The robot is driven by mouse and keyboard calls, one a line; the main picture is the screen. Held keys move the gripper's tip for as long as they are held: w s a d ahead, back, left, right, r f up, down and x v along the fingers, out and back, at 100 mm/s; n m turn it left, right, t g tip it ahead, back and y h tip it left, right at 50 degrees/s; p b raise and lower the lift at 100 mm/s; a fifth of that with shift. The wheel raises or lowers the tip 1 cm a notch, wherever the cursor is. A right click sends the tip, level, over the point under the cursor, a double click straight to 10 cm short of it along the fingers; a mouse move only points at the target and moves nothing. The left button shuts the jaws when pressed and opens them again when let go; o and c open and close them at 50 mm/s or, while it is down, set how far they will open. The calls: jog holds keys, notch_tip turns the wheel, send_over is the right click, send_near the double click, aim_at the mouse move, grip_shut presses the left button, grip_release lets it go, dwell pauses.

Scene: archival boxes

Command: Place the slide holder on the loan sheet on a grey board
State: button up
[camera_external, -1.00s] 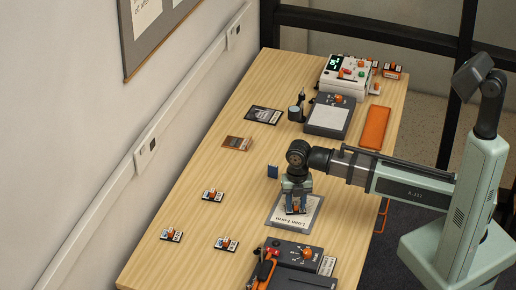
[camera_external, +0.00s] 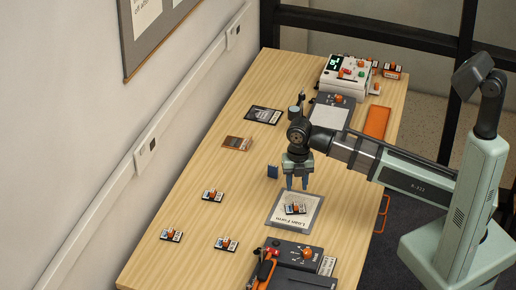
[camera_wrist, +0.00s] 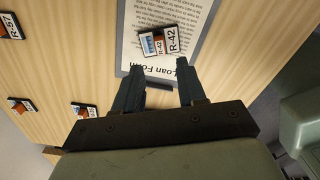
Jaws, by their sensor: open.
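The slide holder (camera_external: 295,208), a small dark-based piece with an orange part and a white label, rests on the loan sheet (camera_external: 281,219), which lies on a grey board (camera_external: 272,223). My gripper (camera_external: 297,187) is open and empty above the sheet, apart from the holder. Its two fingers also show in the wrist view (camera_wrist: 160,85).
Similar labelled holders (camera_external: 212,196) stand to the left on the table. A dark device with red parts (camera_external: 290,262) is at the near edge. An orange tray (camera_external: 376,122) and white instrument (camera_external: 345,76) are at the back.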

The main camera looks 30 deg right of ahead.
jog(key=shift+r, duration=2.05)
